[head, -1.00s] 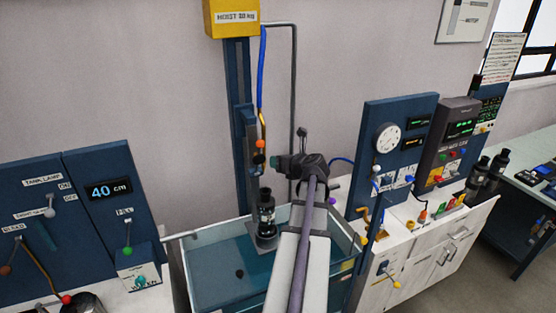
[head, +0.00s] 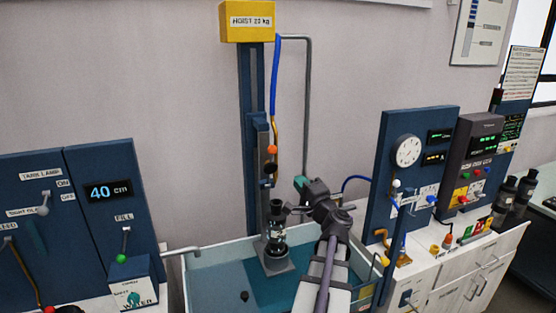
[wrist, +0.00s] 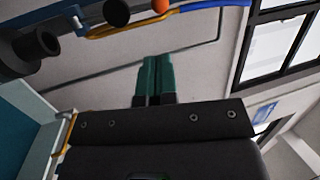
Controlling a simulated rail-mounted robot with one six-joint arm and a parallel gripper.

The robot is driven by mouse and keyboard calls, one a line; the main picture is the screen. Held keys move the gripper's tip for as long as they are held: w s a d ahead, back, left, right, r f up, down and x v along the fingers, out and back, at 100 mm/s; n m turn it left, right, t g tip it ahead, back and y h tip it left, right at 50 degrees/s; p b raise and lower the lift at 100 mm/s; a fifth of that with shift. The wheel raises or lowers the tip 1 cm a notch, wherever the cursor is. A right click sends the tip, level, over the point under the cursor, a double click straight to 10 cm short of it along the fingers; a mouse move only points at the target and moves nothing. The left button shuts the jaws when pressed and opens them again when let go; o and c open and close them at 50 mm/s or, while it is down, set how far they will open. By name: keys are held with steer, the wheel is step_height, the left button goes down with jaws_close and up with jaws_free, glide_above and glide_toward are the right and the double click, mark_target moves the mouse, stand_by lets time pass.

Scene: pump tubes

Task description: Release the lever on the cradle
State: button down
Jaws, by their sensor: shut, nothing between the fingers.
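A black cylindrical pump (head: 277,214) stands upright on a grey cradle base (head: 277,263) in the tank below the hoist. My gripper (head: 299,184) has green fingers, closed together and empty, to the right of and above the pump. The fingers also show in the wrist view (wrist: 155,80), pressed together against bare wall. A black cylinder, probably the pump, shows at the upper left of the wrist view (wrist: 35,48). I cannot clearly make out the cradle's lever; my wrist hides part of the pump's right side.
The hoist column carries an orange ball (head: 272,150) and a black ball (head: 270,168) left of my gripper. A blue hose (head: 275,80) and grey pipe (head: 308,100) run nearby. The tank rim (head: 215,250) surrounds the cradle. A gauge panel (head: 415,165) stands right.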

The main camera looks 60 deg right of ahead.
mark_target(275, 148)
steer(key=p+x, duration=0.3)
steer(key=x, duration=1.1)
steer(key=shift+w, duration=0.1)
steer(key=w+d+r+p, duration=0.2)
steer(key=w, duration=0.1)
steer(key=shift+s, duration=0.15)
